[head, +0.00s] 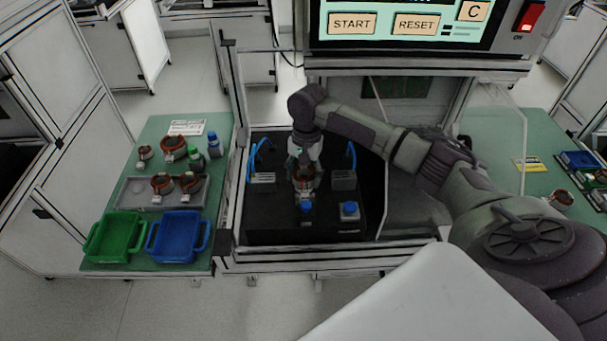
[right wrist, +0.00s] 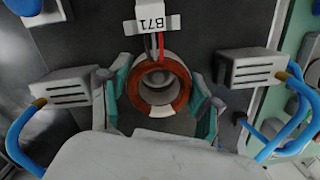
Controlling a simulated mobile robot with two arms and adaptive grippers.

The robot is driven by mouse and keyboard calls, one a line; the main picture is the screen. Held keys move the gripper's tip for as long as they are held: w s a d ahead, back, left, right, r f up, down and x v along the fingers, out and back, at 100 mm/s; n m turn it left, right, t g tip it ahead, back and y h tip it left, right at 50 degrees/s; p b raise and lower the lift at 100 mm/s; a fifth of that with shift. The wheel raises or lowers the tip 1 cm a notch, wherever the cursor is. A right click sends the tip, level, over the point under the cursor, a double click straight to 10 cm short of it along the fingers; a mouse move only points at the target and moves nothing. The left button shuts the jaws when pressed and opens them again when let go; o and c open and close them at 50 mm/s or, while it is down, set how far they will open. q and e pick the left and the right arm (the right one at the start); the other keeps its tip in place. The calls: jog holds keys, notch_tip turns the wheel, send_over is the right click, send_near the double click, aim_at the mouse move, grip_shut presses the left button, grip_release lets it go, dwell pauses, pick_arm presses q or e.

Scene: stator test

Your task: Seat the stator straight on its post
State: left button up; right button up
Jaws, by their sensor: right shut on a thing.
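The stator (head: 304,180), a copper-coloured ring with a pale body, is inside the test station, over the black fixture base (head: 270,220). My right gripper (head: 304,169) comes down on it from above. In the right wrist view the stator (right wrist: 180,92) sits between the two teal-padded fingers of the right gripper (right wrist: 157,95), which are shut on it from both sides. My left gripper is not in view.
Grey blocks with blue hoses stand left (head: 263,180) and right (head: 343,180) of the stator, close to the fingers. A blue button (head: 349,209) is at the front. The left table holds more stators (head: 162,184), a green bin (head: 114,238) and a blue bin (head: 178,238).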

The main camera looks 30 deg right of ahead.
jog(key=shift+f, duration=0.15)
jog(key=shift+f+p, duration=0.35)
jog(key=shift+f, duration=0.05)
jog(key=o, duration=1.7)
jog(key=r, duration=0.7)
jog(key=shift+w+d+r, duration=0.2)
jog(key=shift+d+r, duration=0.05)
jog(key=shift+d, duration=0.15)
jog(key=shift+f, duration=0.1)
